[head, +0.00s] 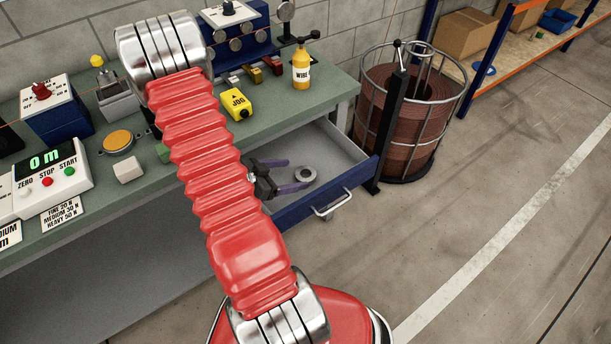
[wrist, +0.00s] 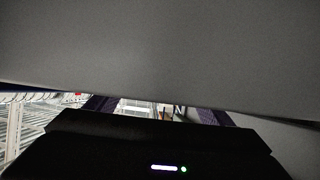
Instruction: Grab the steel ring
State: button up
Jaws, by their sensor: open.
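The steel ring (head: 305,175), a small grey ring with a dark hole, is in the open drawer (head: 345,187) of the green-topped bench. My gripper (head: 297,173) is over the drawer, its two purple fingers spread apart and pointing toward the ring. In the head view the ring shows at the fingertips, close to the lower finger. I cannot tell whether they touch. In the wrist view the fingers of my gripper (wrist: 157,108) show partly, apart, beyond its dark body. A broad grey surface fills the upper part there, and I cannot make out the ring.
The drawer has a blue front with a pale handle (head: 332,205). The bench top (head: 315,90) overhangs behind it, holding a yellow bottle (head: 301,66) and a yellow JOG box (head: 236,104). A wire basket with a brown coil (head: 402,115) stands right. The floor in front is clear.

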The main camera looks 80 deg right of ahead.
aim_at(301, 175)
jog(key=x, duration=0.4)
jog(key=shift+s+f, duration=0.35)
jog(key=shift+f, duration=0.05)
jog(key=c, duration=1.2)
